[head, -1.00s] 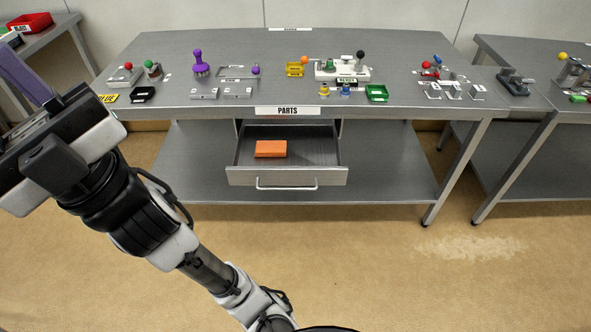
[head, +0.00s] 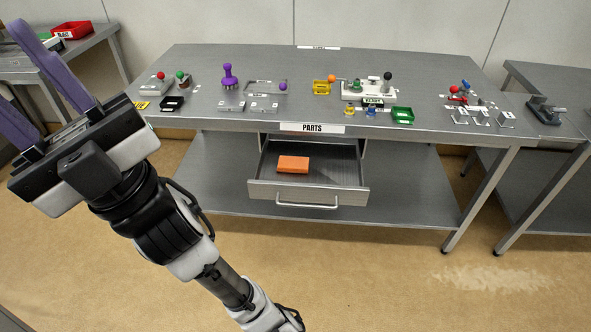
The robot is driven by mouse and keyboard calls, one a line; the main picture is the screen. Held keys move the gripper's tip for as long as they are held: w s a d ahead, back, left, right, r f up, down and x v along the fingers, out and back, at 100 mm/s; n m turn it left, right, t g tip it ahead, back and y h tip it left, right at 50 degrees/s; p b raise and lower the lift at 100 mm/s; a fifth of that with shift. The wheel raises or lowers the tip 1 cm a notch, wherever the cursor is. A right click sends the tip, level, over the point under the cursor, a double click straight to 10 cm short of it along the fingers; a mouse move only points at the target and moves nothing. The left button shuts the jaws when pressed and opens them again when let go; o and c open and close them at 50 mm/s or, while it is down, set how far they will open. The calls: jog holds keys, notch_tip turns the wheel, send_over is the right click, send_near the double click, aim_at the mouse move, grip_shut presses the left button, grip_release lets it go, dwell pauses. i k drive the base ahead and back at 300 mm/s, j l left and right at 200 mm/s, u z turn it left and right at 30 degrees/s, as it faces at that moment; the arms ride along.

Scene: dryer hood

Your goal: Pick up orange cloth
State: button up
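The orange cloth (head: 293,164) is a small folded block lying in the left part of the open drawer (head: 307,190) under the table. My gripper (head: 22,85) is at the upper left of the head view, well to the left of the drawer and apart from the cloth. Its two purple fingers stand apart with a gap between them, and nothing shows in that gap. The tip of the lower finger is cut off by the picture's left edge.
The metal table (head: 300,68) above the drawer carries several small parts, including a purple-handled stamp (head: 228,76) and a green tray (head: 402,115). Its top and legs bound the space around the drawer. Open floor (head: 370,280) lies in front. A red bin (head: 72,31) stands at far left.

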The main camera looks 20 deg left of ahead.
aim_at(286, 164)
jog(key=i+j+z, duration=0.1)
jog(key=j, duration=0.25)
jog(key=i+j+z, duration=0.1)
jog(key=j, duration=0.25)
jog(key=i+j+z, duration=0.1)
jog(key=j, duration=0.25)
jog(key=i+j+z, duration=0.1)
jog(key=j, duration=0.2)
jog(key=i+j+z, duration=0.2)
jog(key=j, duration=0.4)
jog(key=i, duration=0.3)
